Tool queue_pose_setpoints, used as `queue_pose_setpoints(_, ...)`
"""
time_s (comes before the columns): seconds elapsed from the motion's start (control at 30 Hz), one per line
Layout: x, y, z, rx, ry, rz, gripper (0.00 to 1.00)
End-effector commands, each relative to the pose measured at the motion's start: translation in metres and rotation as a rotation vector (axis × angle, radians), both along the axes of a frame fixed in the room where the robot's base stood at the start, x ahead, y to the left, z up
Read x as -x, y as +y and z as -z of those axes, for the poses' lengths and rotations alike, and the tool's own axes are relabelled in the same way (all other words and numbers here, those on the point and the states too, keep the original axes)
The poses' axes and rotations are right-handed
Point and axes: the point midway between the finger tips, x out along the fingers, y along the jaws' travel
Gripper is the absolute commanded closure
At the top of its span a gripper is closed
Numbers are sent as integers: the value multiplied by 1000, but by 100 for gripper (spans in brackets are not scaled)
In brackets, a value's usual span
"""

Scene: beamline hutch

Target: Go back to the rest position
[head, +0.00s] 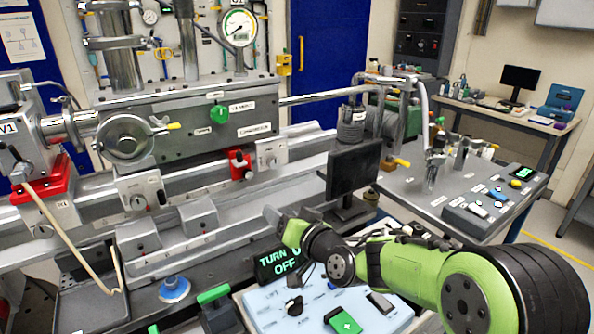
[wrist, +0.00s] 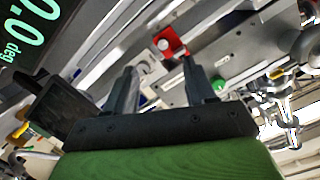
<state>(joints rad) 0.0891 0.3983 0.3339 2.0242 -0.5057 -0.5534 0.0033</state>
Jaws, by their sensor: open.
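My green arm reaches in from the lower right of the head view, over a pale blue control panel (head: 300,312). In the wrist view my gripper (wrist: 160,78) shows two dark fingers standing well apart. Nothing is between the fingers, so it is open and empty. Beyond the fingers are a red block (wrist: 170,43) and a green knob (wrist: 219,87), which look some way off and untouched. In the head view the fingers are not clearly visible.
A dark monitor (head: 354,168) stands just behind my arm. A small display (head: 279,263) reading "TURN OFF" is beside it. The grey beamline bench (head: 200,240) fills the left. A grey side table (head: 410,190) with a button box (head: 495,203) is at right. Floor shows at far right.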

Motion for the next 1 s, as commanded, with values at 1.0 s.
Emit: queue_pose_setpoints(1.0, 329, -220, -38, 700, 729, 321, 45)
